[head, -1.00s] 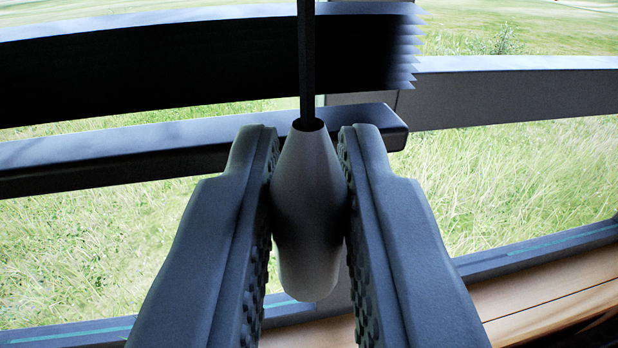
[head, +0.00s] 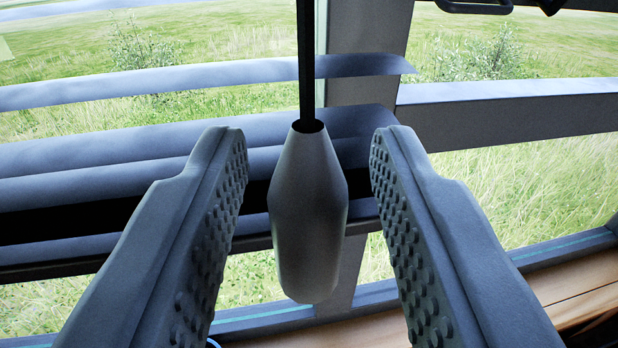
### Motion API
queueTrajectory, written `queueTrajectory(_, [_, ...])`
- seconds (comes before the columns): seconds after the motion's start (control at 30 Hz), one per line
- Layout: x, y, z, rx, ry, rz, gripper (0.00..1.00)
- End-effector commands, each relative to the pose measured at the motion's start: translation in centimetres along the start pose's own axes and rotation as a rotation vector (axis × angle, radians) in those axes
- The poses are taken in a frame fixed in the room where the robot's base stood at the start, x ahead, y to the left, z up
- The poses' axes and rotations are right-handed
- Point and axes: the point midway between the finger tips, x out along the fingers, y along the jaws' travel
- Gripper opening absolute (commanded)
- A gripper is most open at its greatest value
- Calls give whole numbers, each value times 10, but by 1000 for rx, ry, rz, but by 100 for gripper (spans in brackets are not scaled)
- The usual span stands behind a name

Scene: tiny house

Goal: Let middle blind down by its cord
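The cord's grey tapered pull (head: 308,215) hangs upright in the middle of the head view, on a dark cord (head: 305,60) that runs up out of the picture. My gripper (head: 306,150) is open, one finger on each side of the pull, with a clear gap on both sides. The blind (head: 110,150) is behind the pull, to the left and middle. Its slats are partly spread, with one slat (head: 200,82) apart above and others close together lower down. My left finger and the pull hide part of it.
A grey window post (head: 362,50) stands behind the cord, with a crossbar (head: 510,105) to the right. A wooden sill (head: 565,290) lies at the lower right. Grass shows through the window. A dark fitting (head: 490,6) is at the top right.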

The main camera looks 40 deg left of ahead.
Motion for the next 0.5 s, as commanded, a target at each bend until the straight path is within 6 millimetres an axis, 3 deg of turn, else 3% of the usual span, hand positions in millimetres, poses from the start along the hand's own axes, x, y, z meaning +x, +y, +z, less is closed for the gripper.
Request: queueTrajectory(0.5, [-2, 0, -1, 0, 1, 0, 35])
